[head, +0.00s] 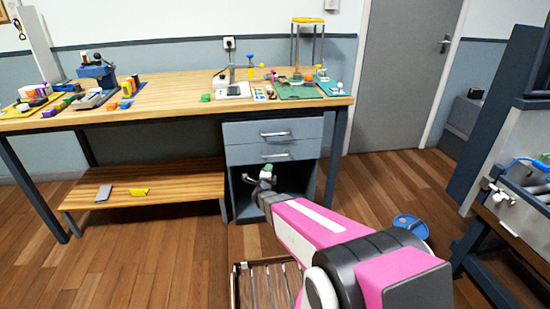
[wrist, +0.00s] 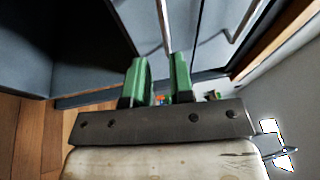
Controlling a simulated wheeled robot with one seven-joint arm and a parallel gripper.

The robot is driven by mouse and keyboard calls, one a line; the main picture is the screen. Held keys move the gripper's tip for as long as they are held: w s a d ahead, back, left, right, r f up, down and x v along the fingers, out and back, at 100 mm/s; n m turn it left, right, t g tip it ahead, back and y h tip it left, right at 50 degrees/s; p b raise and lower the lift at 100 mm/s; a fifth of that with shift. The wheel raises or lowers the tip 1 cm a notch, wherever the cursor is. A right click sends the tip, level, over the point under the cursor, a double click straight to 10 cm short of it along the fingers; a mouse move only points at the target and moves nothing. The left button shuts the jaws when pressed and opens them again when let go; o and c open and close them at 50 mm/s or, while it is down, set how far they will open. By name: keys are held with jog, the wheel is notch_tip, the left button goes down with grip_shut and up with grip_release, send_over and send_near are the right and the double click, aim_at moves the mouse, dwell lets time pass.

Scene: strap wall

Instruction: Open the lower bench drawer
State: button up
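The drawer unit (head: 240,135) hangs under the right end of the workbench. Its lower drawer (head: 300,149) has a pale bar handle (head: 275,156) and looks shut. My gripper (head: 266,172) is just below and left of that handle in the head view. In the wrist view my gripper (wrist: 160,75) has two green fingers standing apart with a gap and nothing clearly held. The lower drawer's bar handle (wrist: 163,25) lines up with this gap. I cannot tell whether the bar lies between the fingertips or beyond them.
The upper drawer (head: 245,132) with its own bar handle sits just above; that handle (wrist: 246,20) shows at the right in the wrist view. An open compartment is below. A slatted crate (head: 268,285) and blue round object (head: 411,226) stand on the floor.

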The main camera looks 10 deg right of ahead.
jog(key=m+h, duration=0.1)
jog(key=m, duration=0.1)
send_near(286, 151)
jog(key=w+a, duration=0.1)
jog(key=w, duration=0.1)
jog(key=w+a, duration=0.1)
jog(key=w+r, duration=0.1)
jog(key=w, duration=0.1)
jog(key=shift+w+a+r, duration=0.1)
jog(key=shift+w+a, duration=0.3)
grip_shut()
